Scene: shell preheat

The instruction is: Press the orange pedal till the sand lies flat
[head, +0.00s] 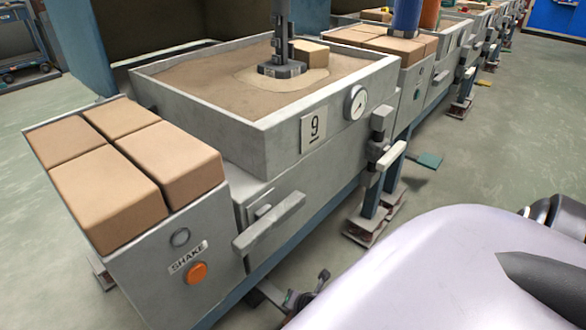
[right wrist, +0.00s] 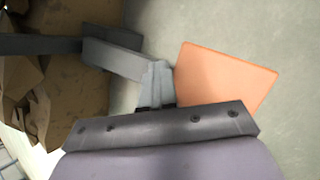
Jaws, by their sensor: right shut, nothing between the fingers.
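The orange pedal (right wrist: 228,78) is a flat plate close to the floor in the right wrist view. My right gripper (right wrist: 158,72) is shut and empty, with its fingertips just left of the pedal's left edge; whether they touch it is unclear. The sand (head: 205,80) fills the grey box marked 9 (head: 290,130) in the head view. A paler patch of sand (head: 262,88) spreads around a dark foot on a post (head: 282,68), and a tan block (head: 310,52) sits beside it. My left gripper is not in view.
A grey bar (right wrist: 112,58) lies left of my right fingertips, beside brown crumpled lumps (right wrist: 60,95). Tan blocks (head: 115,150) top the cabinet by the orange SHAKE button (head: 197,273). More stations line the back; floor at right is open.

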